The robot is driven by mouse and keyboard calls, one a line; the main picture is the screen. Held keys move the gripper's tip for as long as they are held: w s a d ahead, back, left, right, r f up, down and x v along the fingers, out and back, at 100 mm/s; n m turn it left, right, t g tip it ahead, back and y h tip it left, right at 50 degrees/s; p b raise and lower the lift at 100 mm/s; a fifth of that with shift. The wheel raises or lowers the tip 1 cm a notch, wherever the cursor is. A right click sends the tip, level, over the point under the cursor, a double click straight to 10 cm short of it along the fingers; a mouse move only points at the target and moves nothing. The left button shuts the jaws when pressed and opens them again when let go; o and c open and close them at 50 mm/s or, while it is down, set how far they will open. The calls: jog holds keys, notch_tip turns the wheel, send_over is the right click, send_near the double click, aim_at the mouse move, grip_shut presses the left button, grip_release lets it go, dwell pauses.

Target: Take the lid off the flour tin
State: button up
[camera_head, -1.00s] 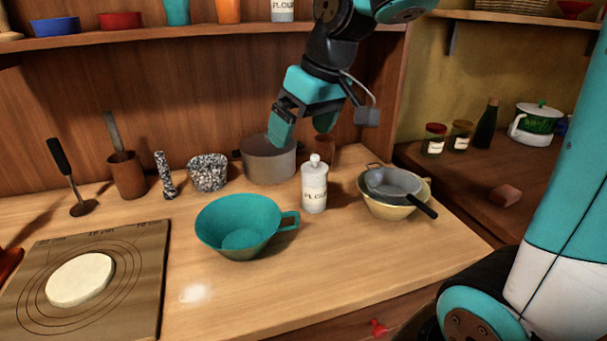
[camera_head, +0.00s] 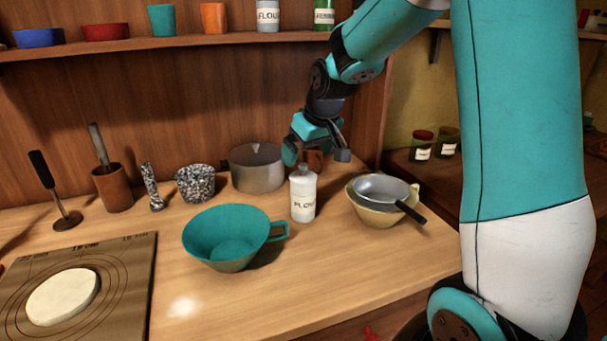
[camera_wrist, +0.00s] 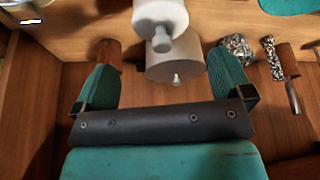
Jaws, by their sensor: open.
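I see no contact.
The grey pot (camera_head: 257,178) stands behind the tin, to the left. The teal bowl (camera_head: 215,245) is left in front. A cream bowl (camera_head: 371,213) holding a grey pan (camera_head: 380,188) is at right. A shelf (camera_head: 180,43) runs above.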

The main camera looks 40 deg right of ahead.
aim_at(303, 165)
jog(key=x, duration=0.5)
jog(key=shift+s+a+p, duration=0.15)
jog(key=shift+p, duration=0.15)
jog(key=c, duration=1)
